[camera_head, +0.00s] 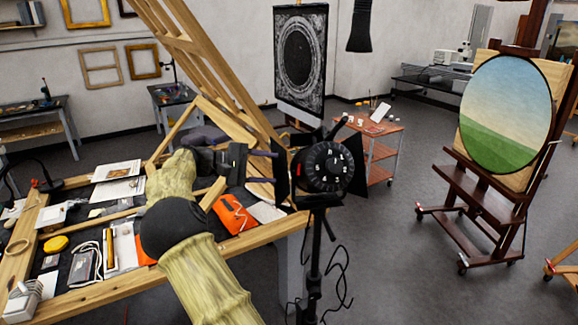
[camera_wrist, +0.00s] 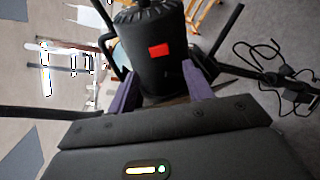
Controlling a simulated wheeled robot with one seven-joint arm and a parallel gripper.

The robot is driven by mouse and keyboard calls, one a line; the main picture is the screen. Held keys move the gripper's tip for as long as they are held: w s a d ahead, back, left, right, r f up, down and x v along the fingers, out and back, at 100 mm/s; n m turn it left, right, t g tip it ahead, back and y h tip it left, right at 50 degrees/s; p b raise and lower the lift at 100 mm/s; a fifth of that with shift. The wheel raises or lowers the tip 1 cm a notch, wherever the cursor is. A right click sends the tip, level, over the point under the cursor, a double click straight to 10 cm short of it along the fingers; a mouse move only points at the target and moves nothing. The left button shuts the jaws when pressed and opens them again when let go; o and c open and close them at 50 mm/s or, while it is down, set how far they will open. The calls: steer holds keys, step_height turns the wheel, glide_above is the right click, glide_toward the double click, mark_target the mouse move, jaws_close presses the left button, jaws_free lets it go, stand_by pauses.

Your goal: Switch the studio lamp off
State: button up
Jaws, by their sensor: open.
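The studio lamp (camera_head: 327,167) is a black cylindrical head with a marked dial on its rear face, on a dark stand. My gripper (camera_head: 274,168) is open just left of the lamp head, its fingers pointing at it. In the wrist view the lamp body (camera_wrist: 150,72) fills the upper middle, with a bright red switch (camera_wrist: 158,50) on its side. My gripper's purple fingers (camera_wrist: 160,88) show on either side of the lower body, with the switch beyond their tips. I cannot tell whether the fingers touch the lamp.
A wooden worktable (camera_head: 110,297) with tools and papers lies under my arm. A tilted wooden frame (camera_head: 212,65) rises behind it. Loose black cables (camera_wrist: 270,68) lie by the lamp stand. An easel with an oval landscape (camera_head: 506,114) stands right; the floor between is clear.

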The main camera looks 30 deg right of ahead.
mark_target(299, 170)
steer(key=p+x, duration=0.2)
steer(key=x, duration=0.4)
steer(key=shift+d, duration=0.15)
steer(key=c, duration=1)
steer(key=h+b, duration=0.1)
steer(key=b, duration=0.1)
steer(key=f+n+t+h+b, duration=0.1)
steer(key=b, duration=0.2)
steer(key=shift+s+h, duration=0.2)
steer(key=shift+h, duration=0.1)
steer(key=shift+r+n, duration=0.25)
steer(key=shift+n, duration=0.05)
steer(key=o, duration=1)
